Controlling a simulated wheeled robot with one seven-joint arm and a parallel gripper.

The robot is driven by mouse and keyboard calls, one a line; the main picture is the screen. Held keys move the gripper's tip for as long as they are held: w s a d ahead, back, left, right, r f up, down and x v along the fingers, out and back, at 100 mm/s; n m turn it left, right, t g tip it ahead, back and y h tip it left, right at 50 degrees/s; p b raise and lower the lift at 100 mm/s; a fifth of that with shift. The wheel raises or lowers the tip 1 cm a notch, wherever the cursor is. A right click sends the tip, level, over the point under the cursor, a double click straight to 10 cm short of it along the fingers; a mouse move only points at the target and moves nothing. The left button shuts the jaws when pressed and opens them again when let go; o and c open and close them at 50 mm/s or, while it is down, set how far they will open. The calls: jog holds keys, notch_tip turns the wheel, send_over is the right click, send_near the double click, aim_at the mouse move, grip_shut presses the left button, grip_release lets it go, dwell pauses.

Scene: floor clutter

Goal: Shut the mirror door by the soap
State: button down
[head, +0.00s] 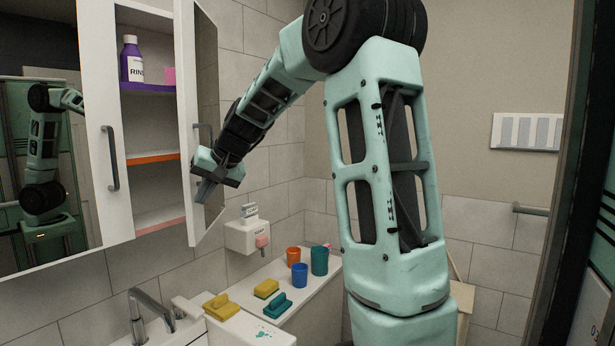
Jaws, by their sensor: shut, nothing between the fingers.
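The mirror door (208,70) by the soap stands open, swung out from the right side of the wall cabinet. The soap dispenser (241,238) is on the tiled wall below and to the right of the door. My gripper (203,192) is shut and empty. It is at the lower part of the door, on its mirror side, below the handle. I cannot tell whether it touches the door.
The left mirror door (40,130) is shut and reflects my arm. Open shelves hold a purple bottle (132,62) and a pink item (169,76). Below, a ledge (312,296) carries cups and sponges beside a tap (150,308). My arm fills the middle.

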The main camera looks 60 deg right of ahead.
jog(key=w+a+m+h+p, duration=0.2)
jog(key=w+a+m+p, duration=0.1)
jog(key=w, duration=0.3)
jog(key=w+a+m+h+p, duration=0.1)
jog(key=w+a+m+p, duration=0.1)
jog(key=w, duration=0.5)
jog(key=shift+w+a+m+h+p, duration=0.2)
jog(key=shift+a+m+h+p, duration=0.25)
jog(key=shift+p, duration=0.25)
jog(key=shift+d, duration=0.1)
